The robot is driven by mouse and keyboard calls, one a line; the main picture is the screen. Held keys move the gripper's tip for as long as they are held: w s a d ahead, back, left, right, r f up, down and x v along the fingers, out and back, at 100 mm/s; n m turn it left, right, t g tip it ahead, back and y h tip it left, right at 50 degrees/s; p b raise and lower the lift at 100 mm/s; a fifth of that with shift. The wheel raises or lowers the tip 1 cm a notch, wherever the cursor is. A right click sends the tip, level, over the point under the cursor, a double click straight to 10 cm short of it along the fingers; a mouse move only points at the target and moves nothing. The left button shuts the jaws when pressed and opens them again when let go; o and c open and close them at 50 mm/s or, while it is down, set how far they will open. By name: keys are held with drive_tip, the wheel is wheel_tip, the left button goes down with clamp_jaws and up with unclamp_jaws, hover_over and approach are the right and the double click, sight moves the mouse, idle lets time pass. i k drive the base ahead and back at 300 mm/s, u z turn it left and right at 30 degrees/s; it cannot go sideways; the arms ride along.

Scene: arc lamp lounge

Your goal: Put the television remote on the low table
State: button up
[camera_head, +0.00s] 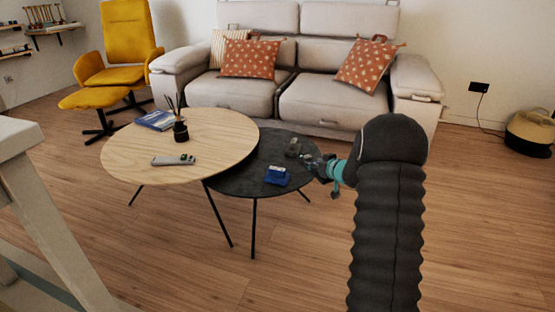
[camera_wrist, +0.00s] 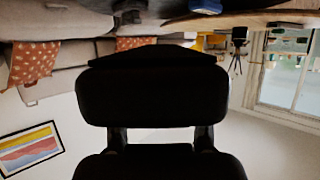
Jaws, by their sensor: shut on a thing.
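A grey remote (camera_head: 173,160) with pale markings lies on the light wooden top of the taller round table (camera_head: 215,130). The lower round table (camera_head: 240,185) has a dark top, partly under the wooden one. My gripper (camera_head: 308,160) is over the right part of the dark top, apart from the grey remote. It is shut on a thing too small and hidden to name. A small grey object (camera_head: 292,148) shows just left of the fingertips; I cannot tell whether it is held. Broad black shapes fill the middle of the wrist view and hide the fingertips.
A blue item (camera_head: 277,176) lies on the dark top. A beige sofa (camera_head: 235,95) is behind, a yellow chair (camera_head: 126,45) at left. Floor in front is clear.

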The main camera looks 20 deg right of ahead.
sight(293, 170)
drive_tip(key=i, duration=0.95)
